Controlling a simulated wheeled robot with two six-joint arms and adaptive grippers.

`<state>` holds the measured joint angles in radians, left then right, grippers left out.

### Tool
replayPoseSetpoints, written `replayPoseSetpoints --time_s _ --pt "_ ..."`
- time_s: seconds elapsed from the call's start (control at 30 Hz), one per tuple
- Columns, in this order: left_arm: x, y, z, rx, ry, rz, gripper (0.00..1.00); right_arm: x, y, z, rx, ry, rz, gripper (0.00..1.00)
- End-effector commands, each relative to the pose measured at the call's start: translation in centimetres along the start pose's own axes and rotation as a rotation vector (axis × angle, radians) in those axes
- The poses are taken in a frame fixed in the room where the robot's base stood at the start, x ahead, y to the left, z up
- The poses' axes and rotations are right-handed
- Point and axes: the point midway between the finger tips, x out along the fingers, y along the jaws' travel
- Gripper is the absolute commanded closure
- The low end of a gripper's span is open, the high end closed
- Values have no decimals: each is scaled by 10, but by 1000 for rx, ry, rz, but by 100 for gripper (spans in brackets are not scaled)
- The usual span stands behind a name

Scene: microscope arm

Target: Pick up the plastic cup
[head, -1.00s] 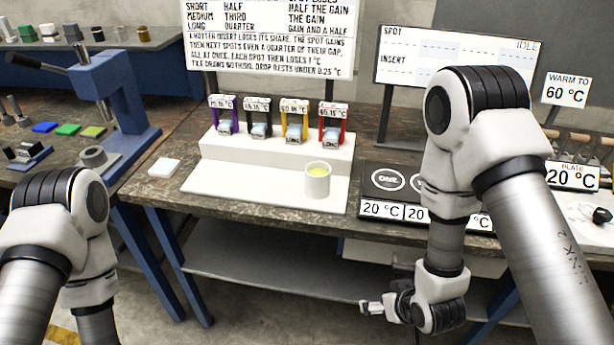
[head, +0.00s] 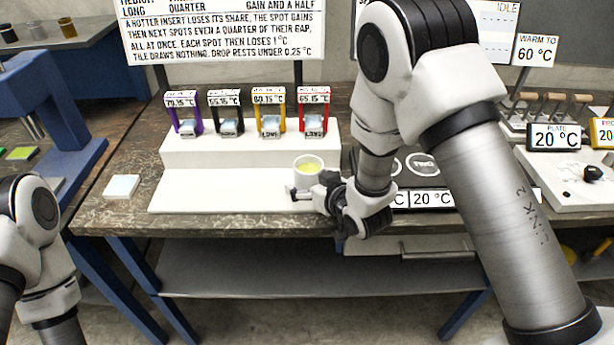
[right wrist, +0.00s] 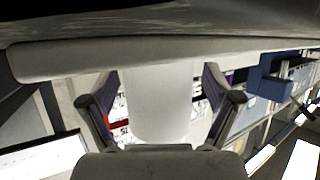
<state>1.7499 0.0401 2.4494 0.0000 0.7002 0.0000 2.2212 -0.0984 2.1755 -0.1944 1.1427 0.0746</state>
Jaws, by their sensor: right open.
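The plastic cup (head: 307,165) is white, stands upright on the low front step of the white stand and holds yellow-green contents. My right gripper (head: 303,192) is open at the front of the cup, at about table height, and covers part of its lower side. In the right wrist view the cup (right wrist: 157,100) appears as a pale, blank shape between the two spread fingers of my right gripper (right wrist: 160,103). Gaps show between the cup and both fingers. My left arm shows at the lower left, but its gripper is out of frame.
Several coloured holders with temperature labels, one yellow (head: 269,112), stand on the white stand (head: 200,190) behind the cup. A black hot plate (head: 420,172) is to the right, partly behind my right arm. A small white block (head: 121,187) lies at left.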

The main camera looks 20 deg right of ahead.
Motion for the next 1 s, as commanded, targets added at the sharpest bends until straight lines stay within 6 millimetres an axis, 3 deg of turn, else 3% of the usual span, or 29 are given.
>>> replayPoseSetpoints --time_s 0.07,0.1,0.27,0.67,1.0 --pt "0 0 0 0 -1 0 48 0 1 -2 -2 6 2 11" --pt "0 0 0 0 -1 0 48 0 1 -2 -2 5 2 18" --pt "0 0 0 0 -1 0 48 0 1 -1 -2 4 2 75" --pt "1 0 0 0 -1 0 48 -1 0 -2 -2 2 1 77" --pt "9 0 0 0 -1 0 48 -16 2 -33 -1 4 2 77"
